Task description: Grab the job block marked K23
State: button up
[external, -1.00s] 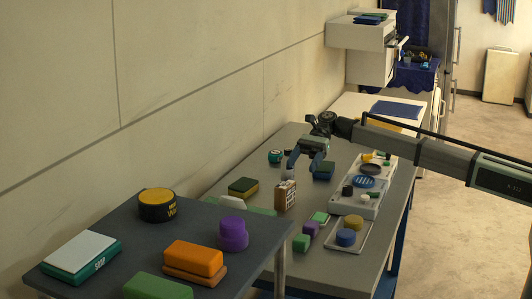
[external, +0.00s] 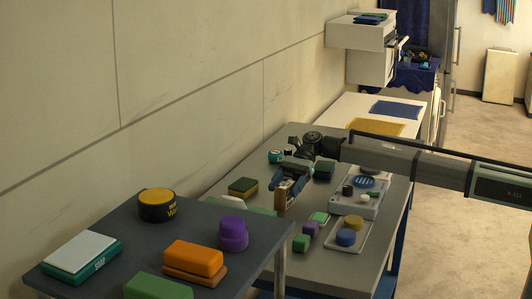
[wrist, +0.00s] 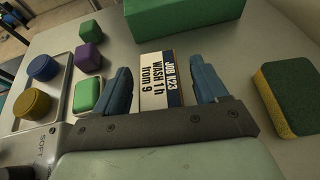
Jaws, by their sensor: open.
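The job block (wrist: 157,81) is a small block with a white and dark label reading "JOB K23 WASH 1h from 9" in the wrist view. In the external view the block (external: 282,197) stands on the grey table with its brown side showing, its top hidden by my gripper. My gripper (wrist: 161,84) is open, with one blue finger on each side of the block and a gap at each side. In the external view my gripper (external: 287,184) is over the block's upper part.
A green and yellow sponge (wrist: 288,98) lies right of the block in the wrist view, and a large green block (wrist: 183,15) lies beyond it. A green cube (wrist: 88,94) on a tray is close to the left finger. Purple (wrist: 89,57), blue (wrist: 43,68) and yellow (wrist: 32,103) pieces lie further left.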

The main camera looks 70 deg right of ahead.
jog(key=shift+x, duration=1.1)
jog(key=c, duration=1.1)
